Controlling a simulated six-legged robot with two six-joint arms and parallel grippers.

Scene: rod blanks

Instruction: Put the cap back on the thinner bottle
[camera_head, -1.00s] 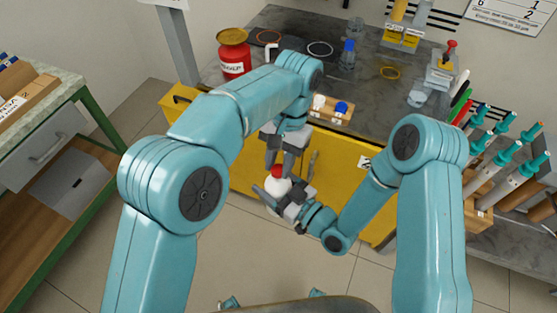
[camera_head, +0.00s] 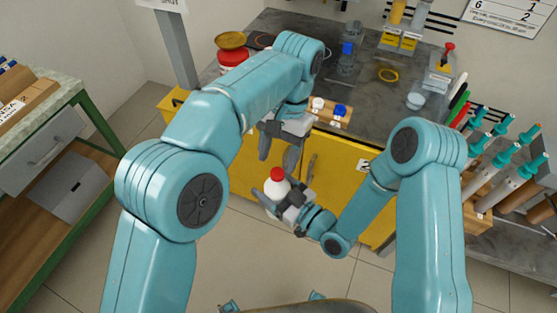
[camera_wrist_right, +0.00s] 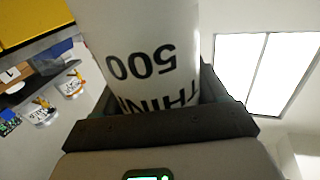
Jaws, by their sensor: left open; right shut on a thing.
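A white bottle (camera_head: 277,188) with a red cap (camera_head: 278,174) on its top is held in front of the yellow bench. My right gripper (camera_head: 279,197) is shut on the bottle's body. In the right wrist view the bottle (camera_wrist_right: 145,45) fills the middle, with "500" and part of "THIN" printed upside down; its cap is out of that view. My left gripper (camera_head: 278,155) is open and empty just above the red cap, its fingers apart from it.
On the bench (camera_head: 385,110), a wooden block (camera_head: 328,118) carries a white cap and a blue cap (camera_head: 340,110). A red container (camera_head: 232,58) stands at the back left, and a blue-topped bottle (camera_head: 347,60) farther back. Marker-like tools line the right.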

